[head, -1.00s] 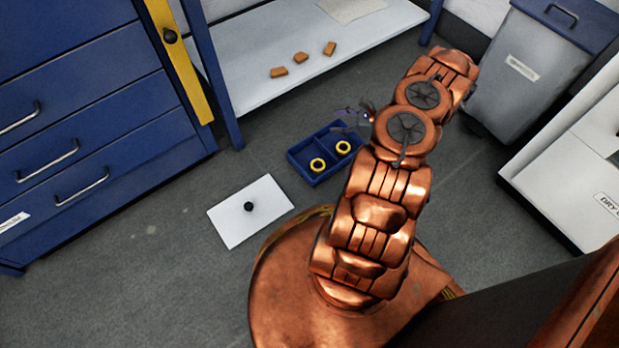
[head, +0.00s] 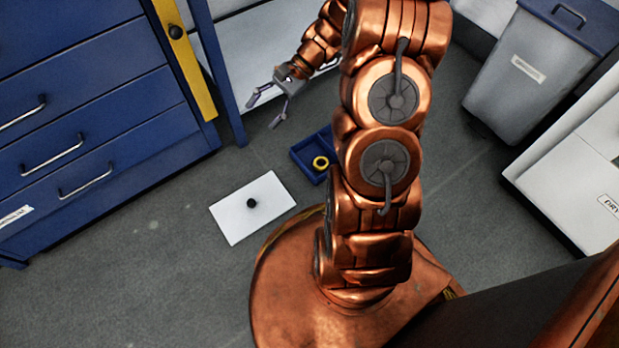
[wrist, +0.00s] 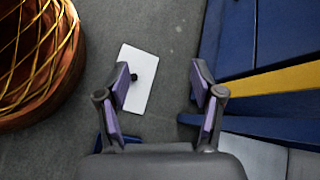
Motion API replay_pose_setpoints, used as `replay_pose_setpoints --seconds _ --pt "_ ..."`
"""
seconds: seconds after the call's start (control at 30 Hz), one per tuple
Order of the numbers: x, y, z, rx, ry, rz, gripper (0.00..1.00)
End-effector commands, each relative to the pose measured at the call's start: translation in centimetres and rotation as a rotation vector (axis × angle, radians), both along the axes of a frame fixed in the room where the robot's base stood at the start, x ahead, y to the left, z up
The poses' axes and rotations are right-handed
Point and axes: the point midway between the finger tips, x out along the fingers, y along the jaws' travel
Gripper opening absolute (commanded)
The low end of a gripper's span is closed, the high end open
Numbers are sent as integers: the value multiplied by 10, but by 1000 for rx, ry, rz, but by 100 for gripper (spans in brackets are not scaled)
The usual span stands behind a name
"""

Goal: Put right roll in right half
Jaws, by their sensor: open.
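The blue divided tray (head: 301,151) sits on the floor, its right part hidden behind my arm. One yellow roll (head: 321,163) shows inside it; the right roll is hidden behind my arm in the head view. My gripper (head: 268,104) is open and empty, up and to the left of the tray in the picture, in front of the white shelf. In the wrist view my gripper (wrist: 160,82) has its purple-padded fingers spread with nothing between them. A small blue piece, likely the tray, shows beside the left finger there.
A white plate with a black knob (head: 252,202) lies on the floor left of the tray, also in the wrist view (wrist: 141,97). Blue drawers (head: 85,120) stand left, a grey bin (head: 523,75) right. Floor left of the plate is clear.

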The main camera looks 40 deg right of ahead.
Motion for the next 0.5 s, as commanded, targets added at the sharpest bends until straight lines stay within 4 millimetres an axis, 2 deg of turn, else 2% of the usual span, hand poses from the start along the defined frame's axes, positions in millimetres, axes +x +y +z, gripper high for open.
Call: replay_pose_setpoints --seconds 0.03,0.2,0.5 --pt "-8 13 10 -22 -10 53 67" --pt "-39 44 34 -104 -41 221 67" --pt "-104 81 68 -248 -93 506 67"
